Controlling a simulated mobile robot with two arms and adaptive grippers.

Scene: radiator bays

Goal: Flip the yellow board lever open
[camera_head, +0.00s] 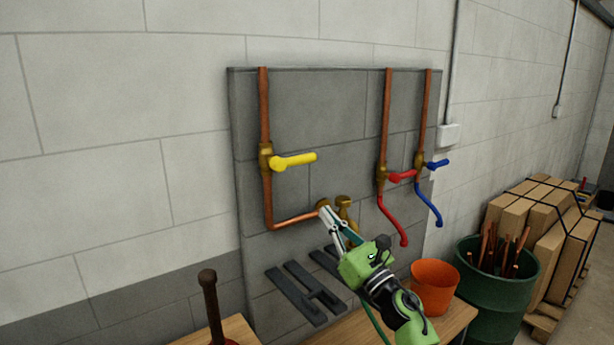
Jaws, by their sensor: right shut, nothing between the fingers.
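The yellow lever (294,161) sits on a brass valve (266,158) on the left copper pipe (264,108) of the grey wall board (330,100). The lever points sideways to the right, across the vertical pipe. My right gripper (324,209) is shut and empty. It is below and to the right of the yellow lever, apart from it in the picture, in front of the brass fitting at the end of the lower pipe. It partly hides that fitting. My left gripper is not in view.
A red lever (402,176) and a blue lever (438,163) sit on two pipes at the board's right. An orange bucket (435,288) stands on the wooden bench below. A green barrel (497,270) holds copper pipes. The wall left of the board is clear.

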